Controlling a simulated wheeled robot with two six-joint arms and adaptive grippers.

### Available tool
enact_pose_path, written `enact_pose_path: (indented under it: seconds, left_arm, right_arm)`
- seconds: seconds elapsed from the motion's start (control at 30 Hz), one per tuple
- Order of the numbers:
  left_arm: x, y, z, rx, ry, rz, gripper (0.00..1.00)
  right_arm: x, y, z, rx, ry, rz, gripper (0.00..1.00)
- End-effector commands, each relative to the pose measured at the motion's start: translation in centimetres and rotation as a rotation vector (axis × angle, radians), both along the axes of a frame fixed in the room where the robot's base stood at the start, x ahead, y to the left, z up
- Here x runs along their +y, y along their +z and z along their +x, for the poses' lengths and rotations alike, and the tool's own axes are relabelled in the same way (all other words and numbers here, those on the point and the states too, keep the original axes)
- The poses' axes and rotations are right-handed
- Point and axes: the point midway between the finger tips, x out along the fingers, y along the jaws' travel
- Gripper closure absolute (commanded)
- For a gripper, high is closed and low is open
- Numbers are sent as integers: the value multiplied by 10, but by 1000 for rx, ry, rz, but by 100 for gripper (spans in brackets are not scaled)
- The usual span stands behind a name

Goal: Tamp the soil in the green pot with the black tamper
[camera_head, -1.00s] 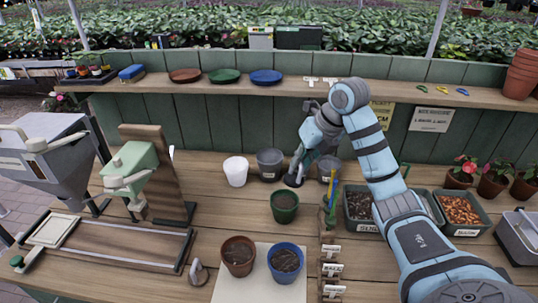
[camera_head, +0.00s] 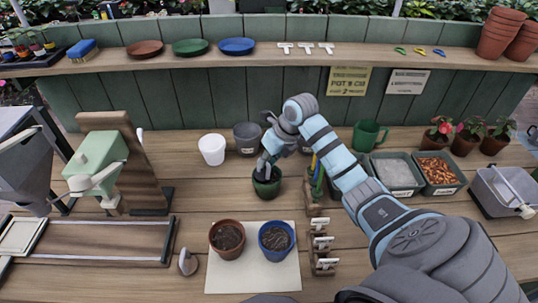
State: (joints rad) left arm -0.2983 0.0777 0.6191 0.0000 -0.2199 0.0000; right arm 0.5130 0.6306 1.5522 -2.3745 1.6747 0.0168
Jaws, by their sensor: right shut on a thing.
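The green pot (camera_head: 267,189) stands on the wooden bench, behind the brown and blue pots. My right gripper (camera_head: 264,163) is directly above it, pointing down, and is shut on the black tamper (camera_head: 261,175). The tamper's lower end is at the pot's mouth and looks to be inside the rim. The gripper and tamper hide most of the soil, so I cannot tell whether the tamper touches it. My left gripper is out of view.
A brown pot (camera_head: 227,240) and a blue pot (camera_head: 277,240) with soil stand on a pale mat (camera_head: 252,279) in front. A white pot (camera_head: 212,149) and grey pot (camera_head: 247,138) stand behind. A tool rack (camera_head: 310,210) is close on the right.

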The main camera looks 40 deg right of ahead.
Motion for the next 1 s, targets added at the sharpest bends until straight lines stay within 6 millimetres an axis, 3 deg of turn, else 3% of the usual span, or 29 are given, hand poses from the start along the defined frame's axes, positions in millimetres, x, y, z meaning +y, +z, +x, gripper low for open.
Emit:
enact_pose_path:
  seconds: [0.13, 0.43, 1.0]
  left_arm:
    - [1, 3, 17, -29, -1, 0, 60]
    - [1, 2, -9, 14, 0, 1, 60]
    - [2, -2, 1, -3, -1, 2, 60]
  right_arm:
    - [0, 2, -1, 1, 0, 1, 100]
    - [0, 2, -1, 1, 1, 1, 100]
    - [0, -4, -1, 1, -1, 0, 100]
